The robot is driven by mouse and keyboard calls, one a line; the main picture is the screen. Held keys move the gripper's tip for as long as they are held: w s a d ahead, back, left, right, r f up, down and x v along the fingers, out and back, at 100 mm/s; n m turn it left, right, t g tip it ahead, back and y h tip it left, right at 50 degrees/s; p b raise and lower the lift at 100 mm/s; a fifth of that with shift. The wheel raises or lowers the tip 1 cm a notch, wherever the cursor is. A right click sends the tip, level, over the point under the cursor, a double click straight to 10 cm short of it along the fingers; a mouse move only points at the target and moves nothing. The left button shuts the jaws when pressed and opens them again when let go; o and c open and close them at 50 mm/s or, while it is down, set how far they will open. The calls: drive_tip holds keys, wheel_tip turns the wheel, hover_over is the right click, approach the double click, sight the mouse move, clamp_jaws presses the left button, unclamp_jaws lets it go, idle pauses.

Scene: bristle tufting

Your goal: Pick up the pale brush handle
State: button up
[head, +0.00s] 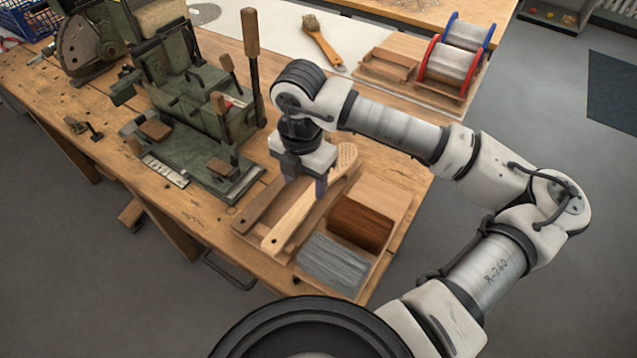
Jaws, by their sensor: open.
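The pale brush handle (291,219) lies in the wooden tray on the workbench, slanting from a holed narrow end at lower left to a broad, dotted head at upper right. A darker brown handle (259,202) lies to its left. My gripper (306,187) is open and points down over the middle of the pale handle. Its fingertips look to be on either side of the handle. I cannot tell whether they touch it. The gripper body hides part of the handle.
The wooden tray (397,225) also holds brown bristles (358,224) and grey bristles (334,264). A green tufting machine (203,110) with an upright wooden lever (251,50) stands to the left. Wire spools (452,65) and a finished brush (322,42) sit at the back.

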sight(306, 201)
drive_tip(key=shift+w+f+p, duration=0.15)
drive_tip(key=shift+f+p, duration=0.9)
drive_tip(key=shift+f, duration=1.95)
drive_tip(key=c, duration=1.1)
drive_tip(key=shift+r, duration=0.1)
